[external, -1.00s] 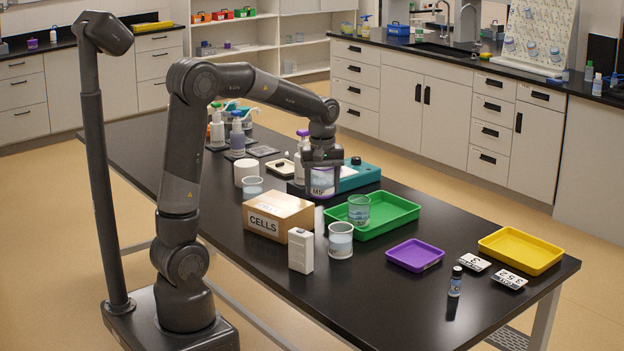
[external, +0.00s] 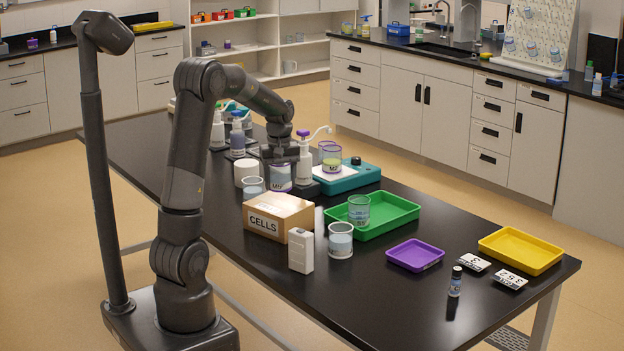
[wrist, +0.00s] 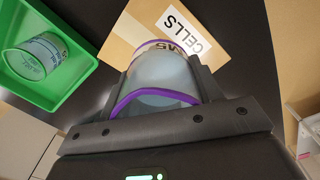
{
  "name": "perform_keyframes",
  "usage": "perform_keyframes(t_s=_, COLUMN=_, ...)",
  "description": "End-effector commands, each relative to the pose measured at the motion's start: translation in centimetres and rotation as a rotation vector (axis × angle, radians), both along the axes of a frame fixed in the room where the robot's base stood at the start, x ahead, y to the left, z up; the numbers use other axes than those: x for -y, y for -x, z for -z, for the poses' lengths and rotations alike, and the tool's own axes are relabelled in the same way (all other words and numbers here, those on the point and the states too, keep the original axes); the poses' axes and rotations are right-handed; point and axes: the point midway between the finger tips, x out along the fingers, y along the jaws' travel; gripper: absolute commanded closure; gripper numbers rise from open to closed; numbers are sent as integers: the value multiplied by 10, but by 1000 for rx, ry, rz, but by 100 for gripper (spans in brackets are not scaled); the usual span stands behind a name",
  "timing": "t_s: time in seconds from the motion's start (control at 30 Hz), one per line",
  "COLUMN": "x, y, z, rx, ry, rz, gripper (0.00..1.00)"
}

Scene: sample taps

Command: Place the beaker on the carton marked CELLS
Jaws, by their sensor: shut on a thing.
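My gripper (external: 280,162) is shut on a clear beaker with a purple rim (external: 281,179), held upright above the table, behind the carton in the external view. In the wrist view the beaker (wrist: 160,76) sits between the two fingers of my gripper (wrist: 160,88). The brown carton marked CELLS (external: 279,210) stands on the black table, its visible top bare. In the wrist view the carton (wrist: 140,24) shows beyond the beaker, which hides part of it.
A green tray (external: 402,216) holding a beaker (external: 358,209) lies right of the carton. A white box (external: 300,251) and a beaker (external: 340,241) stand in front. Another beaker (external: 252,186), a white pump bottle (external: 304,163) and a teal device (external: 350,180) stand near my gripper.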

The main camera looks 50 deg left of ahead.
Motion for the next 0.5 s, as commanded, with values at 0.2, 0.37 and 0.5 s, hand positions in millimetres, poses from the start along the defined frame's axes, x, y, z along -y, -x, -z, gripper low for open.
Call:
perform_keyframes(t_s=0.2, x=-16, y=-2, z=11, rx=0, ry=1, rz=0, gripper=67)
perform_keyframes(t_s=0.37, x=-16, y=-2, z=25, rx=0, ry=1, rz=1, gripper=67)
perform_keyframes(t_s=0.5, x=-16, y=-2, z=45, rx=-2, ry=1, rz=0, gripper=67)
